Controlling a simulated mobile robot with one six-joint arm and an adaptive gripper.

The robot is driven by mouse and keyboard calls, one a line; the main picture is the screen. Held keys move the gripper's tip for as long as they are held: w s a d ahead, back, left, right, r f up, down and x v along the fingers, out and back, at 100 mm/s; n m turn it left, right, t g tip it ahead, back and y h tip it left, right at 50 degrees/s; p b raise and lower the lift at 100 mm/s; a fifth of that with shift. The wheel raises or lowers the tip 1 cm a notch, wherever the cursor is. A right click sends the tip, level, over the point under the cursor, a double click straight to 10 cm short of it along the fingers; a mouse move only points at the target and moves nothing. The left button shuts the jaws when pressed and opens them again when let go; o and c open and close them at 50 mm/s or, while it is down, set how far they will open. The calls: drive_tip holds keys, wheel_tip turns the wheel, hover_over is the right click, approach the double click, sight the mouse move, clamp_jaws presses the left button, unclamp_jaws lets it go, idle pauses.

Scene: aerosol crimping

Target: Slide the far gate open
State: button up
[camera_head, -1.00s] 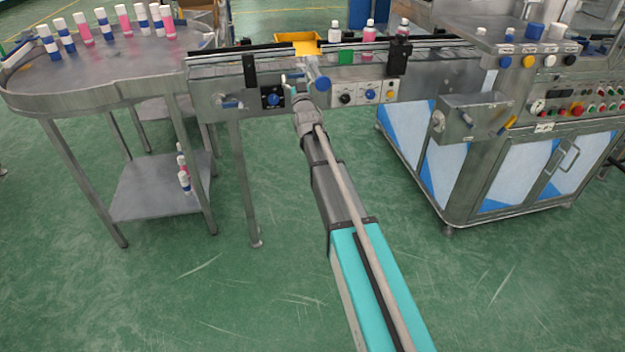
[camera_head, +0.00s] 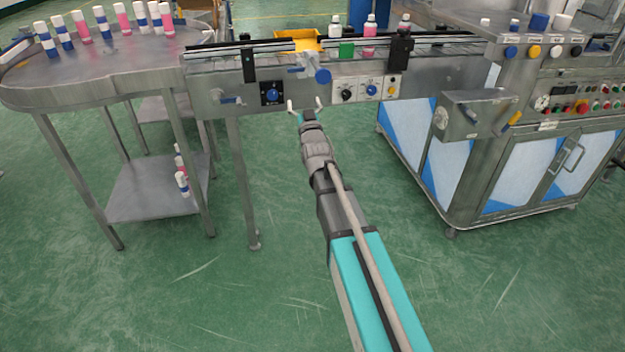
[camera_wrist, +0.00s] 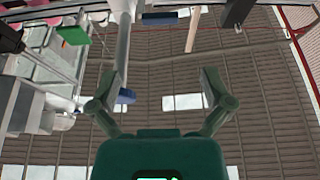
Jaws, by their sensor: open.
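My gripper (camera_head: 305,103) is open and empty in front of the conveyor (camera_head: 215,75), below its side rail. In the wrist view, its two fingers (camera_wrist: 158,88) stand apart with nothing between them. A metal bracket with a blue round knob (camera_head: 323,76) sits on the conveyor's front side, above my fingertips and apart from them. The blue knob (camera_wrist: 126,97) also shows on a bar in the wrist view. A green block (camera_head: 347,48) stands at the rail to its right; it appears upper left in the wrist view (camera_wrist: 76,35). I cannot tell which part is the far gate.
Black posts (camera_head: 249,65) (camera_head: 400,52) stand along the conveyor. A yellow tray (camera_head: 297,40) lies behind it. Several bottles stand on the round table (camera_head: 90,70) at left. A crimping machine (camera_head: 540,130) with a protruding metal box (camera_head: 478,112) stands right. Green floor is clear in front.

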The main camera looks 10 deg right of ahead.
drive_tip(key=s+f+g, duration=0.6)
drive_tip(key=f, duration=0.3)
drive_tip(key=s+f+g+p, duration=0.1)
drive_tip(key=s+f+g, duration=0.5)
drive_tip(key=f, duration=0.3)
drive_tip(key=shift+f+g, duration=0.25)
drive_tip(key=shift+g, duration=0.15)
idle(0.4)
drive_tip(key=w+r+t, duration=0.5)
drive_tip(key=r+t, duration=0.1)
drive_tip(key=r, duration=0.3)
drive_tip(key=w+r+t, duration=0.6)
drive_tip(key=r+t, duration=0.1)
drive_tip(key=r, duration=0.2)
drive_tip(key=shift+w+r+b, duration=0.15)
drive_tip(key=shift+r+b, duration=0.05)
drive_tip(key=shift+b, duration=0.2)
drive_tip(key=shift+w, duration=0.15)
